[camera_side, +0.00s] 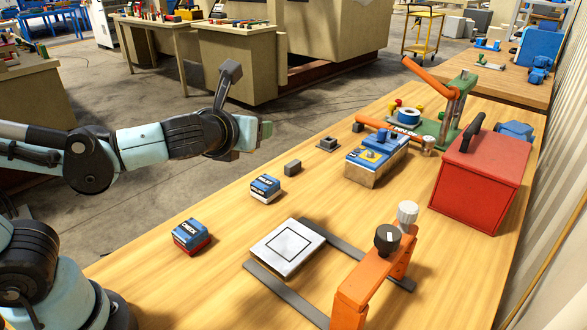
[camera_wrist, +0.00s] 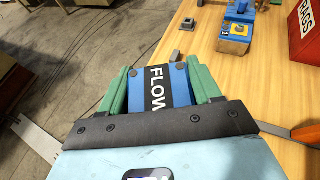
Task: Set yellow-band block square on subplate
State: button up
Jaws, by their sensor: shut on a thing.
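My gripper (camera_side: 250,134) is raised high near the table's far left edge in the side view. In the wrist view its green fingers (camera_wrist: 163,72) are shut on a blue block (camera_wrist: 176,90) marked FLOW. No yellow band shows on the visible face, and the side view mostly hides this block behind the fingers. The subplate (camera_side: 279,257), a pale metal plate with a dark square outline, lies on the table well below and right of my gripper. A blue block with a red band (camera_side: 192,236) and one with a white band (camera_side: 265,188) stand left of and behind it.
An orange clamp frame (camera_side: 367,275) with two knobs stands right of the subplate, with dark rails around it. The front left tabletop is clear.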

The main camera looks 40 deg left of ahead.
notch_tip(320, 180, up, 8)
jog(key=w+m+t+h, duration=0.1)
jog(key=m+h, duration=0.1)
jog(key=shift+w, duration=0.2)
dwell(1.9)
jog(key=m+h, duration=0.3)
jog(key=h, duration=0.1)
send_over(383, 208)
notch_tip(383, 208, down, 19)
jog(key=shift+t, duration=0.3)
jog(key=shift+f, duration=5.35)
jog(key=shift+f, duration=0.2)
